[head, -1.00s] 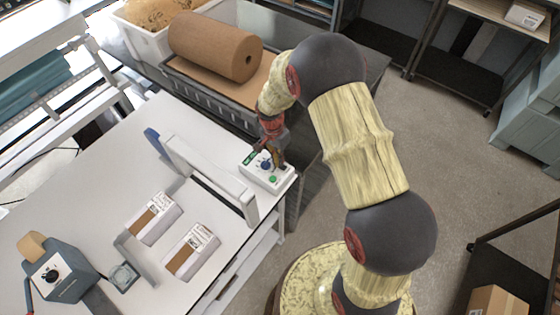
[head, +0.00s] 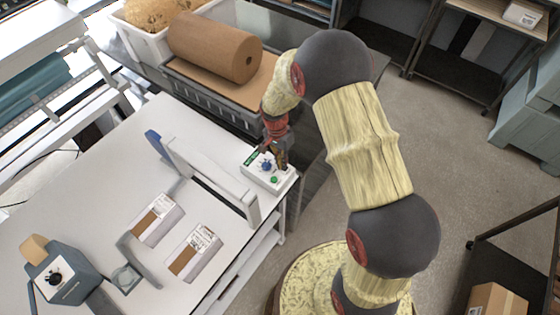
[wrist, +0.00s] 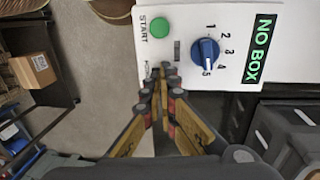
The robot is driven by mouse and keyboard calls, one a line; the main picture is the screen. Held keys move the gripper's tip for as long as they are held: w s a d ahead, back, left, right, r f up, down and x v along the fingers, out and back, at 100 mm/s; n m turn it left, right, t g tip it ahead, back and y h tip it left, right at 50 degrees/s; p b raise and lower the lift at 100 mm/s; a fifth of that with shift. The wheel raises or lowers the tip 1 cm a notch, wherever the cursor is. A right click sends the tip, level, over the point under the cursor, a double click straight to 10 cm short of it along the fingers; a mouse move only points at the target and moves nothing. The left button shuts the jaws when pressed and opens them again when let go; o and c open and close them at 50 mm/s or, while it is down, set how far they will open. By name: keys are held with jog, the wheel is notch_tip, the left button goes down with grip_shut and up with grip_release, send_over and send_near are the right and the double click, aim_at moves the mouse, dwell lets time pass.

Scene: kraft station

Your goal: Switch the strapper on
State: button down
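The strapper is a white table (head: 105,170) with a white arch (head: 205,178). Its white control box (head: 257,181) sits at the table's far right corner. In the wrist view the box has a green START button (wrist: 160,27), a blue knob (wrist: 205,54) with a numbered scale, and a display (wrist: 261,48) reading NO BOX in green. A small dark slot lies between button and knob. My gripper (wrist: 162,76) has its fingertips together at the box's near edge, over a partly covered label. The part under the tips is hidden, and contact cannot be told. The gripper also shows in the head view (head: 282,167).
A grey dispenser (head: 60,272) stands at the near left. A brown paper roll (head: 215,47) and a white bin (head: 150,45) are behind. Open floor (head: 430,150) lies to the right.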

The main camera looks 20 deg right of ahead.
jog(key=w+a+r+b, duration=0.1)
jog(key=w+a+r, duration=0.1)
jog(key=r, duration=1)
jog(key=shift+w+r, duration=0.35)
jog(key=shift+w, duration=0.3)
jog(key=shift+a, duration=0.1)
